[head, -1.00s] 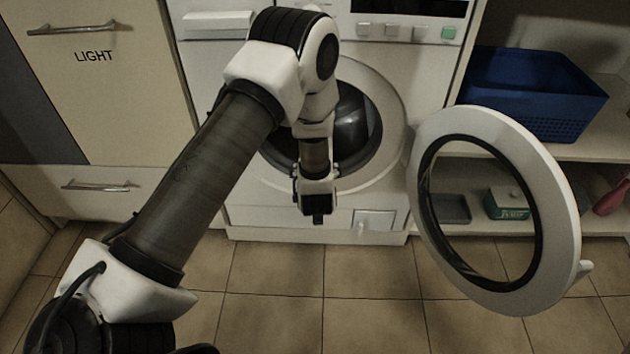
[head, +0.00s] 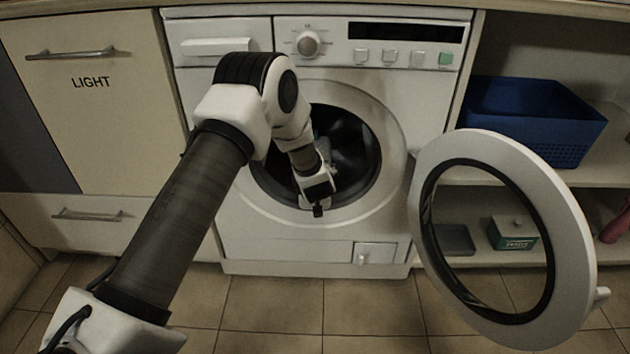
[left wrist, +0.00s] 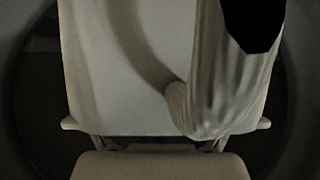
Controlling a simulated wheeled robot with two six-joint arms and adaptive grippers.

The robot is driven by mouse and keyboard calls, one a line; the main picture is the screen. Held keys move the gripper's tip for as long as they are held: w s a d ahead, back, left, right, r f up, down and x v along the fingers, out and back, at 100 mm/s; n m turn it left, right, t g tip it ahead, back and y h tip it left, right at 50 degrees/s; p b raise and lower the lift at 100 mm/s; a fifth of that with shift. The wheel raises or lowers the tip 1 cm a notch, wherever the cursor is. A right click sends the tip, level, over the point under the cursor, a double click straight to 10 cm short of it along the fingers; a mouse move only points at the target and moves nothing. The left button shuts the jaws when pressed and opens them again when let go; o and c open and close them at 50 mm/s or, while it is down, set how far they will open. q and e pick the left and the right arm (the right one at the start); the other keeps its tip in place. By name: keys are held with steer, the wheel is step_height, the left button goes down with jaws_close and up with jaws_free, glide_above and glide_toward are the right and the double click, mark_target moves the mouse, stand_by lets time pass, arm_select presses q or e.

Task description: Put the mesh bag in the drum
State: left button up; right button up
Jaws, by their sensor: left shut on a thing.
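The drum (head: 357,150) of the white washing machine is open, its dark inside showing behind my arm. My left gripper (head: 318,188) is at the drum opening, in front of its lower middle. In the left wrist view a pale, folded cloth-like thing, which I take for the mesh bag (left wrist: 222,95), hangs at the right of the gripper, with dark drum surroundings at the sides. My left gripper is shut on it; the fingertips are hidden. In the head view the bag is mostly hidden by my arm. My right gripper is not in view.
The round door (head: 574,230) stands swung open to the right of the opening. A blue basket (head: 535,120) and a green box (head: 513,236) are on shelves at the right. The tiled floor (head: 270,310) in front is clear.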

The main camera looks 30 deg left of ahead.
arm_select(q)
steer(key=w+a, duration=0.2)
steer(key=w, duration=0.2)
steer(key=w+a+p, duration=0.1)
steer(key=w+a, duration=0.2)
steer(key=w, duration=0.1)
steer(key=w+a+p, duration=0.1)
steer(key=w+a, duration=0.1)
steer(key=w, duration=0.2)
steer(key=shift+w+a, duration=0.25)
steer(key=shift+a, duration=0.05)
stand_by(0.3)
steer(key=o, duration=1)
steer(key=shift+c, duration=0.2)
steer(key=shift+s, duration=0.1)
steer(key=v, duration=1.2)
